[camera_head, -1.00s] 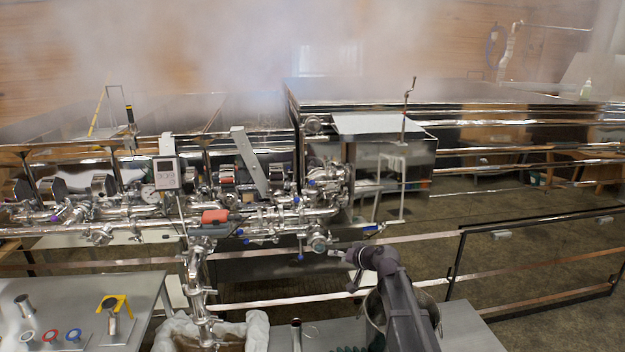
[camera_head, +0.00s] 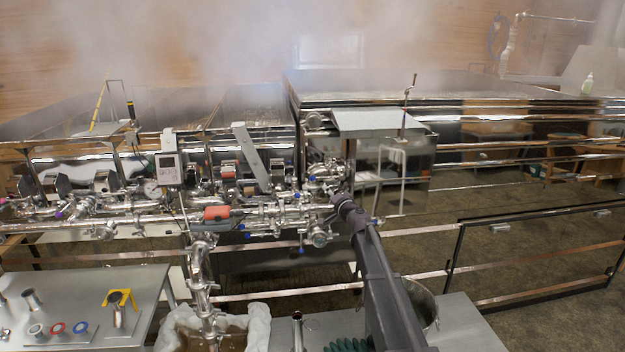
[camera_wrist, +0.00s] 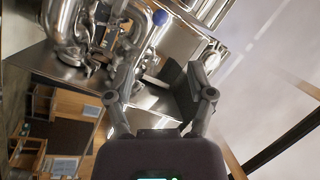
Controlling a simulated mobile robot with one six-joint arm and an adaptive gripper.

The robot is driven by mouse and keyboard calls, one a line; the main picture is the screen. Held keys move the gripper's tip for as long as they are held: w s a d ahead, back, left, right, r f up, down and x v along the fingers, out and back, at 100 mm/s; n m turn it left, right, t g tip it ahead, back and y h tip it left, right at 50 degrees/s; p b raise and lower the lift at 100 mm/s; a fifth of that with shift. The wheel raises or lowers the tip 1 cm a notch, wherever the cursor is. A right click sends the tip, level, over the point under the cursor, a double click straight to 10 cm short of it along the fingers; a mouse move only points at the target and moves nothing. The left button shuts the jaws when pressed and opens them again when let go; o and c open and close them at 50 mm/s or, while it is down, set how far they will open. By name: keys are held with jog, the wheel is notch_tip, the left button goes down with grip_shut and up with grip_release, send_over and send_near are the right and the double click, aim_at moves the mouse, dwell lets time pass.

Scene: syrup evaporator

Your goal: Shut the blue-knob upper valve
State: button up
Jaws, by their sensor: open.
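A cluster of shiny steel pipes and valves (camera_head: 325,172) stands at the centre of the head view, with several small blue knobs on it. One blue knob (camera_head: 300,250) hangs low, and others sit higher near my gripper. My gripper (camera_head: 338,197) is in front of the right end of the cluster, at about the height of the upper valves, and hides part of them. In the wrist view my gripper (camera_wrist: 163,85) is open with nothing between its fingers. A blue knob (camera_wrist: 160,17) on the steel piping shows beyond the fingertips, apart from them. I cannot tell which valve it belongs to.
Steaming evaporator pans (camera_head: 440,97) stand behind the pipes. A red-and-grey device (camera_head: 217,213) and a small display (camera_head: 168,169) are left of the cluster. A lined bin (camera_head: 257,330) and a grey bench (camera_head: 468,325) are below. Floor behind the right railing is open.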

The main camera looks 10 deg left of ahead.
aim_at(314, 179)
jog(key=shift+w, duration=0.15)
jog(key=x, duration=1.3)
jog(key=shift+w+a, duration=0.15)
jog(key=shift+w, duration=0.1)
